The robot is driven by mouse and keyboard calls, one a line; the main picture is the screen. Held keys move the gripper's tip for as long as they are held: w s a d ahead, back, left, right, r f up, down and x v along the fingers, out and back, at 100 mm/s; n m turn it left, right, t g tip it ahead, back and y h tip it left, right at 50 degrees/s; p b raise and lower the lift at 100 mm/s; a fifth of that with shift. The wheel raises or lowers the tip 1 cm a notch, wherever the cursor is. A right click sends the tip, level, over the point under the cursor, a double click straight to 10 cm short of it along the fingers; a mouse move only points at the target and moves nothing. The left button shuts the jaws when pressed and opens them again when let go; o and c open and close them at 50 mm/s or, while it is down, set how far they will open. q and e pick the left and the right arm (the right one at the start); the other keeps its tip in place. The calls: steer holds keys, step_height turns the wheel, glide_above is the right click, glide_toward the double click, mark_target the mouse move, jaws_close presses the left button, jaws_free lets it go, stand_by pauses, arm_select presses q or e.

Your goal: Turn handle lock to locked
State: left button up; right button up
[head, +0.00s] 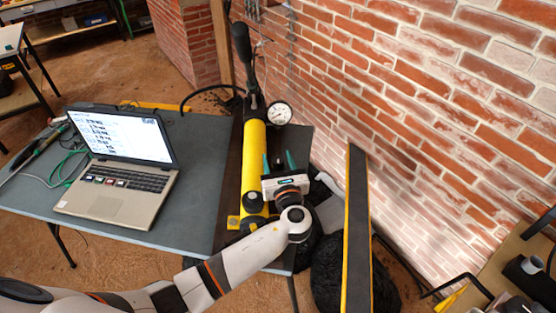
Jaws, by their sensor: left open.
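A yellow hand pump (257,150) lies on a dark board on the grey table. Its black handle (241,45) stands up at the far end, tilted slightly. A round white pressure gauge (279,113) is beside the pump's far end. I cannot make out the handle lock as a separate part. My left gripper (278,160) is open over the right side of the pump body, on the near side of the gauge. Its teal fingers point away from me toward the gauge and look empty. The gripper and my arm hide part of the pump's near right side.
An open laptop (115,195) sits on the table (190,150) at the left, with cables beside it. A brick wall (440,110) rises along the right. A tall black-and-yellow beam (357,230) stands right of the table. A wooden bench (510,260) is at lower right.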

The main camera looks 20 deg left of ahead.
arm_select(q)
steer(key=c, duration=0.9)
steer(key=shift+c, duration=0.2)
